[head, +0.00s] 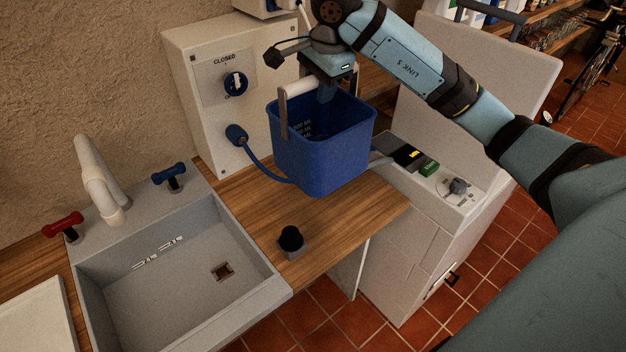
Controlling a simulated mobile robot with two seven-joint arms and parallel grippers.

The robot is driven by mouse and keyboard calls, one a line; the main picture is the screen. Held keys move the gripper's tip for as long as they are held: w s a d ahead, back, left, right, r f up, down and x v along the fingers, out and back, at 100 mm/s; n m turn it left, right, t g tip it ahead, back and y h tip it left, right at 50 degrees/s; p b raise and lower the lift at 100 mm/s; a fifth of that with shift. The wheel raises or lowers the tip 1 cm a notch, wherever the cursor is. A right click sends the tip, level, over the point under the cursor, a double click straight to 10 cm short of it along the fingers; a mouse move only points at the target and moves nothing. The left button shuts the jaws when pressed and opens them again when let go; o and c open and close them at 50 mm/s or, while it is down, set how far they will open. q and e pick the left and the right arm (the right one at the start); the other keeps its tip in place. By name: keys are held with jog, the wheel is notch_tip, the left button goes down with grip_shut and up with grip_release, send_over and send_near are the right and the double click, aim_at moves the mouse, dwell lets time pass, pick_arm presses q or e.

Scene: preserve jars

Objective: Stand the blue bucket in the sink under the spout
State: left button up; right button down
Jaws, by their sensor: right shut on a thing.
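The blue bucket (325,158) hangs upright from its pale handle, right of the sink, over the wooden counter. My right gripper (326,82) is above the bucket and shut on its handle; the fingers partly hide the grip. The bucket looks empty where I see inside. The grey sink (170,287) is at the lower left, with an empty basin and a drain. The pale spout (98,180) stands at its back left, between a red tap handle (63,225) and a blue tap handle (170,177). My left gripper is not in view.
A white box with a blue dial (235,84) stands against the wall behind the bucket. A blue cable (262,170) runs from its plug behind the bucket. A black knob (291,239) stands on the counter (340,232) between sink and bucket. A white machine (440,190) is at right.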

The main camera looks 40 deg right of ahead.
notch_tip(320, 180, down, 14)
jog(key=shift+r+p, duration=0.1)
jog(key=shift+p, duration=1.05)
notch_tip(320, 180, down, 4)
jog(key=shift+f+p, duration=0.1)
jog(key=shift+p, duration=0.3)
jog(key=shift+f, duration=0.35)
jog(key=c, duration=0.9)
grip_release()
jog(key=shift+s, duration=0.1)
